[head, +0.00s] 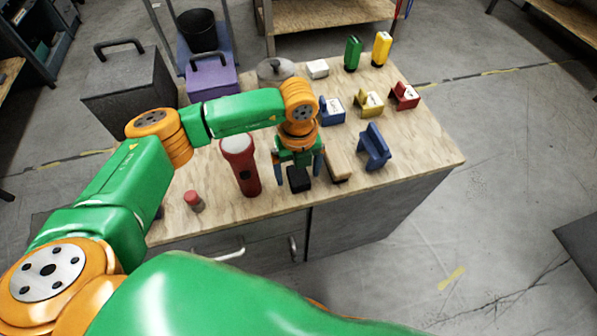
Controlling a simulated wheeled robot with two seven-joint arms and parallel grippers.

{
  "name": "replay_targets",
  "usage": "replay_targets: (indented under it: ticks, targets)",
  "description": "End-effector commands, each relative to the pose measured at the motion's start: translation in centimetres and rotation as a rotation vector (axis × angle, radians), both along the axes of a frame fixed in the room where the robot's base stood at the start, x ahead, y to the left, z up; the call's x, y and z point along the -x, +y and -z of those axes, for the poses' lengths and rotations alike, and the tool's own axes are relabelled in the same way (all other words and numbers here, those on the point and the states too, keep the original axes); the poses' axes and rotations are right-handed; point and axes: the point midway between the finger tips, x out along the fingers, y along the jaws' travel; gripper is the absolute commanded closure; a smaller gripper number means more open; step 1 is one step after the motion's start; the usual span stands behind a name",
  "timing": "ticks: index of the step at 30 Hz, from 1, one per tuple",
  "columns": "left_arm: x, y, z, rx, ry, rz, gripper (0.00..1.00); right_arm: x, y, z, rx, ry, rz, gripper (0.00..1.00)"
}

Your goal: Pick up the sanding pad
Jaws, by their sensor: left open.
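My left gripper (299,168) points down over the front part of the wooden workbench (430,150), its two blue fingers apart. A small black block (299,180) sits low between and in front of the fingers; whether the fingers touch it cannot be told. A light wooden block with a dark underside (338,162) lies just right of the gripper. Either block could be the sanding pad; the picture does not settle which. The gripper partly hides the bench behind it. My right gripper is not in view.
A red flashlight (240,165) stands left of the gripper, with a small red-capped item (194,201) nearer the edge. A blue bracket-like piece (374,147) is to the right. Several small coloured items, a purple box (212,78) and a grey box (130,95) are farther back. The bench's right front is clear.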

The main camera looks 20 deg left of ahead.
Motion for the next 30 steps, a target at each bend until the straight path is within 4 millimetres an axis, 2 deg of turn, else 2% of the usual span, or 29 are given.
replay_targets:
  ticks: [3,9,19,30]
  targets:
    - [0.03,-0.03,1.26,0.001,0.001,0.002,0.09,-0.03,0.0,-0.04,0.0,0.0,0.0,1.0]
    - [0.0,-0.08,1.37,0.003,-0.001,0.004,0.09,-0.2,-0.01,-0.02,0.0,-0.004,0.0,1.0]
    - [0.01,-0.1,1.34,0.004,-0.001,0.004,0.98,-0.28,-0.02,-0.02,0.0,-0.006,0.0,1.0]
    - [-0.24,0.26,0.73,0.004,-0.001,0.002,0.99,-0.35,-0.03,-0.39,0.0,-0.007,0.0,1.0]
